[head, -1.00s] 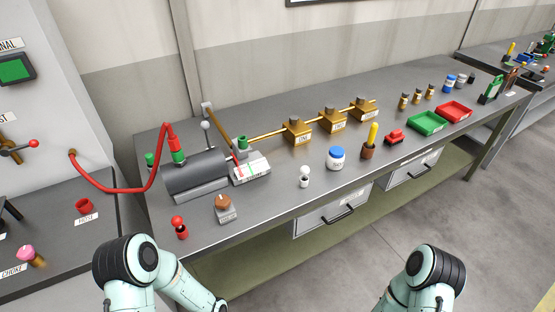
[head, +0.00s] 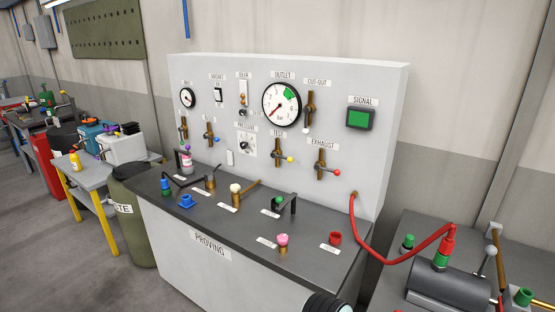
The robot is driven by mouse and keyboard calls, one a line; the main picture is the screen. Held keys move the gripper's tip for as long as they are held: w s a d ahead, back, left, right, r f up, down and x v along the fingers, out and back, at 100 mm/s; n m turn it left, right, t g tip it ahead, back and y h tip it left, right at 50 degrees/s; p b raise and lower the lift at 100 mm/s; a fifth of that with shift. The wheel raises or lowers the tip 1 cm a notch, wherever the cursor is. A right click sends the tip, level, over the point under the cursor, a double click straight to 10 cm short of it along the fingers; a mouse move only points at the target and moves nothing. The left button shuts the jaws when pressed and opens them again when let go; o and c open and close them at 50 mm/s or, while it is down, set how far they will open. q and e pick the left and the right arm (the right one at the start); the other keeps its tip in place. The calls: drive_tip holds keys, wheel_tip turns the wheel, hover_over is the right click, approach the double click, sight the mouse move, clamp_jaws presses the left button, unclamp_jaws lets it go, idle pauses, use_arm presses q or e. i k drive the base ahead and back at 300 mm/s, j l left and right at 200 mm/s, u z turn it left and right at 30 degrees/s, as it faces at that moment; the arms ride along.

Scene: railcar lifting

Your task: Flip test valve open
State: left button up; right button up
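The test valve (head: 278,153) is on the grey proving panel, under a small label that reads TEST. It has an upright brass body and a short lever with a yellow knob (head: 290,159) that points to the right. The outlet gauge (head: 281,105) is above it, with a red needle pointing to the lower left. Neither of my grippers is in view. Only a dark, rounded part of my arm shows at the bottom edge.
The exhaust valve (head: 321,164) with a red knob is to the right, and the cut-out valve (head: 309,108) is above. A green signal lamp (head: 360,118) is at the upper right. A black bracket (head: 292,203) and several fittings stand on the dark ledge. A red hose (head: 372,251) runs right.

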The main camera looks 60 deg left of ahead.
sight(274, 154)
drive_tip(key=u, duration=2.05)
drive_tip(key=i+j, duration=0.25)
drive_tip(key=j, duration=0.2)
drive_tip(key=i+j, duration=0.25)
drive_tip(key=j, duration=0.2)
drive_tip(key=i+j+u, duration=0.1)
drive_tip(key=j, duration=0.35)
drive_tip(key=i+j, duration=0.65)
drive_tip(key=j, duration=0.2)
drive_tip(key=i+j, duration=0.25)
drive_tip(key=j, duration=0.15)
drive_tip(key=u, duration=0.05)
